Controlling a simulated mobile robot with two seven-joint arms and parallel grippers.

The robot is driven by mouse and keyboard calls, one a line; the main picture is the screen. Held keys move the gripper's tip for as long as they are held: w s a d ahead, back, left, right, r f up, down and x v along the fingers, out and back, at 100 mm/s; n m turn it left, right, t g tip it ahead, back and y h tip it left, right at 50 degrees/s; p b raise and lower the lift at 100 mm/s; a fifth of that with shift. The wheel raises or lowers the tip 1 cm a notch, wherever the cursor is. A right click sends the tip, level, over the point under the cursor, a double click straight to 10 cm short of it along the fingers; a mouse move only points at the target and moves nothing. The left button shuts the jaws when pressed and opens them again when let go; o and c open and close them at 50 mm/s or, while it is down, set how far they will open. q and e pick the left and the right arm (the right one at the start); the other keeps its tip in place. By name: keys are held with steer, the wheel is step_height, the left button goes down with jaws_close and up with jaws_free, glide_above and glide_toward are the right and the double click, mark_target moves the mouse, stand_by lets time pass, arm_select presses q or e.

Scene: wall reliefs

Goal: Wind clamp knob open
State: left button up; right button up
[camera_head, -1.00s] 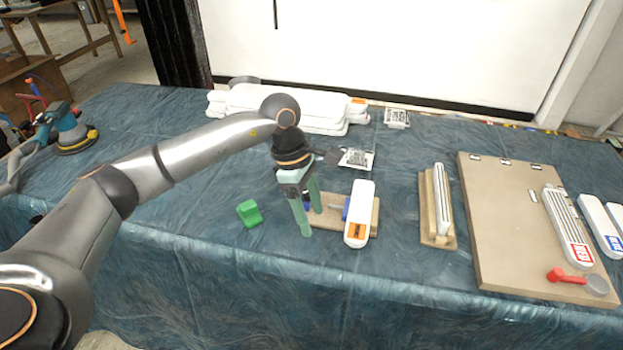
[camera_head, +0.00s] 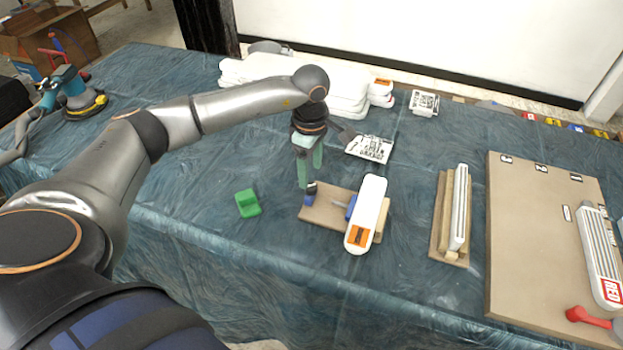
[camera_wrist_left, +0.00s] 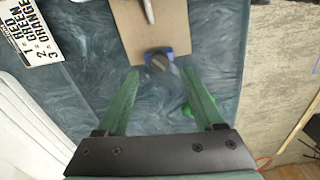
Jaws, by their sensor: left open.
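The clamp is fixed on a tan board (camera_head: 322,215) on the table. It has a metal screw (camera_head: 338,203), a blue jaw (camera_head: 351,207) and a dark and blue knob end (camera_head: 310,189) at the board's left end. A white relief piece with an orange label (camera_head: 369,207) lies across the board beside the blue jaw. My left gripper (camera_head: 311,177) points down above the knob end, open and empty. In the left wrist view the dark knob (camera_wrist_left: 157,62) with its blue mount shows just beyond and between the spread fingertips (camera_wrist_left: 160,73), apart from both.
A green block (camera_head: 247,203) stands left of the board. White pieces (camera_head: 310,82) are stacked behind, near a printed card (camera_head: 370,148). A wooden holder (camera_head: 440,225) and a large tan panel (camera_head: 530,245) lie right. A sander (camera_head: 80,98) sits far left.

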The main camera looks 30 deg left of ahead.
mark_target(311, 186)
arm_select(q)
step_height(311, 186, down, 5)
stand_by(0.3)
jaws_close()
stand_by(0.5)
